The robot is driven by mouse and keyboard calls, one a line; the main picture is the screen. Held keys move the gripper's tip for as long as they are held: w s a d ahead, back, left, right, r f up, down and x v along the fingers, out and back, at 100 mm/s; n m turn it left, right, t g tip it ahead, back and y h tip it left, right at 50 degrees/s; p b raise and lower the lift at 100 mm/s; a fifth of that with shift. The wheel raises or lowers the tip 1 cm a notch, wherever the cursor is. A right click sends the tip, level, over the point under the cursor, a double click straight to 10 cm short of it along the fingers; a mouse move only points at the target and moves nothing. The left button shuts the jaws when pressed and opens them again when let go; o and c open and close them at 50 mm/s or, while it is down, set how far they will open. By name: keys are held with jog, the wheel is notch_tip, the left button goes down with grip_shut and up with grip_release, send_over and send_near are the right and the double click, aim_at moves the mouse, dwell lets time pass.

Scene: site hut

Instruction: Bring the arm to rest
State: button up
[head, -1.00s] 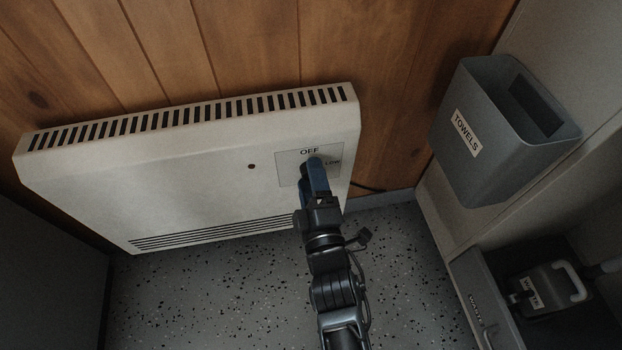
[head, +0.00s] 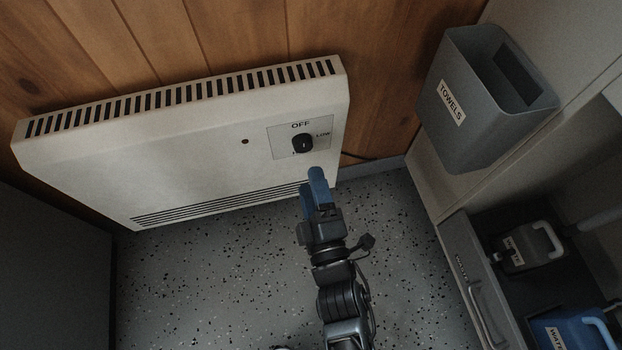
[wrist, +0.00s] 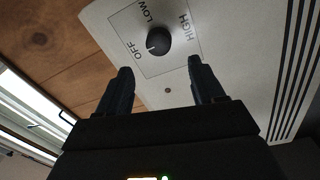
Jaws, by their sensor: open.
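My gripper (head: 313,182) is open and empty in the head view, below and in front of the black heater knob (head: 302,143), apart from it. The knob sits on a panel marked OFF and LOW on the white heater (head: 200,150). In the wrist view the knob (wrist: 158,41) shows beyond my two parted fingers (wrist: 157,80), with OFF, LOW and HIGH around it. A small pale mark on the knob's lower left seems to face OFF.
A grey towels bin (head: 470,110) is fixed on the right. Below it are an open drawer (head: 475,285), a grey jug (head: 527,248) and a blue water container (head: 575,330). A dark cabinet (head: 50,260) stands at left. The speckled floor (head: 220,280) between is clear.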

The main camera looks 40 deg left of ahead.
jog(key=shift+d, duration=0.1)
dwell(0.3)
jog(key=s+d+r+m+t+h, duration=0.1)
jog(key=s+d+r+m+h, duration=0.15)
jog(key=s+d+m, duration=0.55)
jog(key=s+d+r+m+t+h, duration=0.15)
jog(key=d+m+h, duration=0.25)
jog(key=d, duration=0.8)
jog(key=s+d+r+m+t+h, duration=0.15)
jog(key=s+d+m+h, duration=0.3)
jog(key=d, duration=0.55)
jog(key=s+d+r+m+g+h, duration=0.1)
jog(key=s+d+r+m+h, duration=0.3)
jog(key=s+d+r+m, duration=0.65)
notch_tip(320, 180, up, 25)
jog(key=w+a+n+p, duration=0.1)
jog(key=a+p, duration=0.2)
jog(key=p, duration=2.1)
jog(key=shift+w+n+y, duration=0.2)
jog(key=shift+n+y, duration=0.1)
jog(key=shift+n, duration=0.1)
jog(key=shift+f, duration=0.1)
